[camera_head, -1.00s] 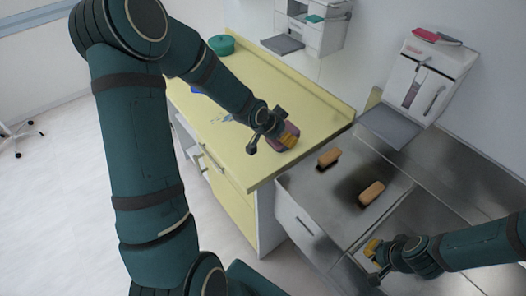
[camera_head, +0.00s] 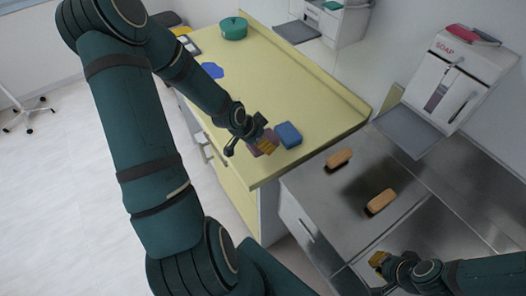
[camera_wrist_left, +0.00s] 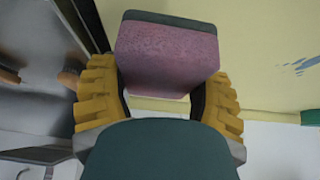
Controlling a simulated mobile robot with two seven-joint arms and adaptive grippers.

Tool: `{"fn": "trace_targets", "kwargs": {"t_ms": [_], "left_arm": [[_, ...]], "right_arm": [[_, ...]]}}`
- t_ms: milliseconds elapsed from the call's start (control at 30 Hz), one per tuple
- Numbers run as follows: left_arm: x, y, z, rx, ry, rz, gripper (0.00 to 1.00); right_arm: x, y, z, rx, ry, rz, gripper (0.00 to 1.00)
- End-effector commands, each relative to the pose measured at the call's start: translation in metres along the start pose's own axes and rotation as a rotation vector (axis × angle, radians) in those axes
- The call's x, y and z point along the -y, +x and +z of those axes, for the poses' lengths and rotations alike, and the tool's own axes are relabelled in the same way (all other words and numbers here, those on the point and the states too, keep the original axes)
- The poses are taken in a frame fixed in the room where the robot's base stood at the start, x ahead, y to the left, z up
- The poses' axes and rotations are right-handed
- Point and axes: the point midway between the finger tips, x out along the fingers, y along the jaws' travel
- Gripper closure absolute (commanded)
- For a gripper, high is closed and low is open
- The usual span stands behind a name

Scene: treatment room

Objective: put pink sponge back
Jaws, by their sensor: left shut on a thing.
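My left gripper (camera_head: 250,146) is shut on the pink sponge, low over the near edge of the yellow counter (camera_head: 300,82). The pink sponge (camera_wrist_left: 166,58) is a mauve-pink block with a dark layer along its far edge, between the two yellow ribbed fingers in the left wrist view. In the head view only part of the sponge (camera_head: 266,143) shows behind the fingers. I cannot tell whether it touches the counter. My right gripper (camera_head: 378,262) is low at the lower right over the steel unit; its finger opening is unclear.
A blue block (camera_head: 289,135) lies on the counter just right of the held sponge. A teal round pot (camera_head: 233,29) stands far back. A soap dispenser (camera_head: 446,80) hangs on the wall.

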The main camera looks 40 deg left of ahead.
Motion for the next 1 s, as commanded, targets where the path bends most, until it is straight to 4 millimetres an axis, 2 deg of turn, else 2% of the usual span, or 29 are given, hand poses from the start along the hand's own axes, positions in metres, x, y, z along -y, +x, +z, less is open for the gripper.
{"fn": "trace_targets", "kwargs": {"t_ms": [33,267,500,800,833,900,933,1000], "left_arm": [[0.0,0.007,0.004,0.0,0.0,0.0,0.74],[0.0,0.021,0.012,-0.001,0.0,-0.001,0.74],[0.0,0.045,0.027,0.0,-0.001,0.0,0.74],[0.001,0.047,0.027,-0.001,0.0,-0.002,0.74],[0.001,0.047,0.028,-0.001,0.0,-0.002,0.28],[0.001,0.046,0.027,-0.001,0.0,-0.002,0.03],[0.001,0.046,0.027,-0.001,0.0,-0.002,0.0],[0.001,0.046,0.027,-0.001,0.0,-0.002,0.0]], "right_arm": [[-0.001,0.003,0.0,0.0,0.0,0.001,1.0],[-0.002,0.005,0.0,0.0,0.0,0.001,1.0],[-0.003,0.01,0.001,0.0,0.0,0.002,1.0],[-0.004,0.011,0.001,0.0,0.0,0.003,1.0],[-0.004,0.012,0.001,0.0,0.0,0.003,1.0],[-0.004,0.011,0.001,0.0,0.0,0.003,1.0],[-0.004,0.011,0.001,0.0,0.0,0.003,1.0],[-0.004,0.011,0.001,0.0,0.0,0.003,1.0]]}}
